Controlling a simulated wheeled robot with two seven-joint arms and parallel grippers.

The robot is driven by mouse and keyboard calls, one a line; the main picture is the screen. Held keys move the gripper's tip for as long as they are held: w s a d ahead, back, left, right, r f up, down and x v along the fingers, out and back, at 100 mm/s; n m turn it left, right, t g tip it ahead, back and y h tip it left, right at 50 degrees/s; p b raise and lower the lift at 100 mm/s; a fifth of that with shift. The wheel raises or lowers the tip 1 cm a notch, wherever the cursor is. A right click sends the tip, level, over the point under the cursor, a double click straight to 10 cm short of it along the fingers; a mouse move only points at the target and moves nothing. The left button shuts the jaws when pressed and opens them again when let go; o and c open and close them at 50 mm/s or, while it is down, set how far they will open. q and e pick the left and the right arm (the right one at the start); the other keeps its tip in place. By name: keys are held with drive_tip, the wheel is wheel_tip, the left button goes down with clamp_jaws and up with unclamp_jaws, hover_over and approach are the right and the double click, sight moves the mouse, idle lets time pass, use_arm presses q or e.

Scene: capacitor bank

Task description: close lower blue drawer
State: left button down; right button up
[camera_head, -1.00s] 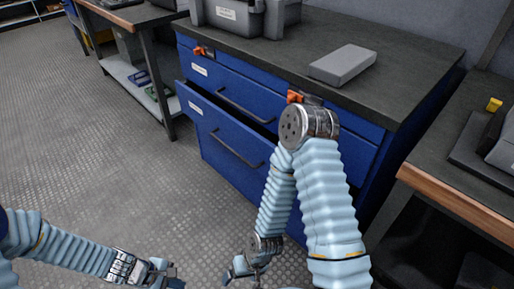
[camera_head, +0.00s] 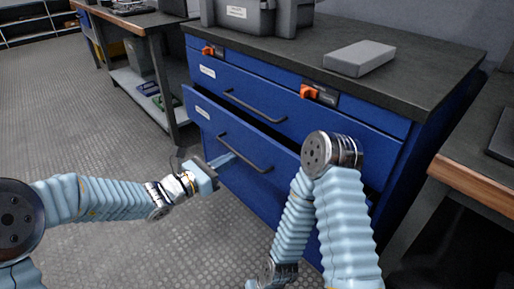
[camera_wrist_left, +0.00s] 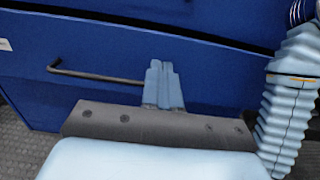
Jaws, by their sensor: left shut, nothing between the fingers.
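The lower blue drawer (camera_head: 236,155) stands partly pulled out of the blue cabinet, with a dark gap along its top edge. Its dark bar handle (camera_head: 243,152) runs across the front. My left gripper (camera_head: 226,158) is shut and empty, its fingertips at the drawer front close to the handle. In the left wrist view the shut fingers (camera_wrist_left: 163,85) overlap the right end of the handle (camera_wrist_left: 95,75); whether they touch the front I cannot tell. My right gripper (camera_head: 265,279) hangs low at the bottom edge, partly cut off, its fingers unclear.
The upper blue drawer (camera_head: 230,90) looks shut. Orange latches (camera_head: 318,94) sit under the dark worktop, which carries a grey block (camera_head: 359,58) and a grey case (camera_head: 257,16). Another bench stands at right (camera_head: 470,178). Open floor (camera_head: 95,130) lies at left.

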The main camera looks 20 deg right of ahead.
sight(265, 141)
use_arm(q)
drive_tip(key=x, duration=1)
drive_tip(key=shift+w+d+f+b, duration=0.1)
drive_tip(key=shift+w+d+b, duration=0.05)
drive_tip(key=shift+d+b, duration=0.2)
drive_tip(key=shift+x, duration=1.2)
